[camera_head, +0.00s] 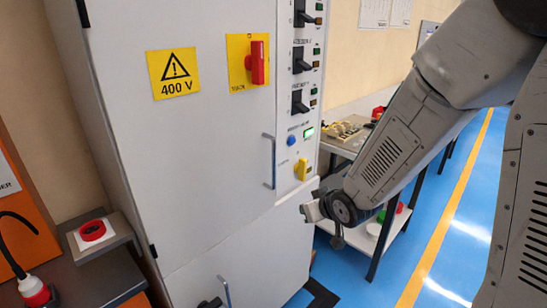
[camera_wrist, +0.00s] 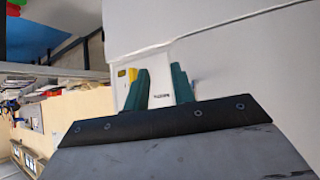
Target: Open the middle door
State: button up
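The middle door is a large white panel (camera_head: 215,150) on the front of a tall cabinet in the head view. It looks shut. Its upright bar handle (camera_head: 269,161) is on the right edge. My gripper (camera_head: 309,206) is to the right of and below the handle, apart from it, near the cabinet's right edge. In the wrist view its green fingers (camera_wrist: 159,80) stand apart with nothing held between them. The cabinet's white control strip shows behind them. I cannot make out the handle clearly in the wrist view.
Right of the door are black switches (camera_head: 300,100) and a yellow switch (camera_head: 301,169). A cluttered table (camera_head: 345,140) stands behind; blue floor is clear at right.

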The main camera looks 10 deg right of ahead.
jog(key=w+a+r+n+t+y, duration=0.1)
jog(key=w+a+r+t+y, duration=0.15)
jog(key=r, duration=0.25)
jog(key=w+a+r+n+t+y, duration=0.1)
jog(key=w+a+r+t+y, duration=0.1)
jog(key=a+r+t+y, duration=0.3)
jog(key=w, duration=0.2)
jog(key=w+h, duration=0.1)
jog(key=w, duration=0.1)
jog(key=w+a+g+h, duration=0.1)
jog(key=w, duration=0.1)
jog(key=shift+w+r, duration=0.25)
jog(key=shift+r, duration=0.05)
grip_shut()
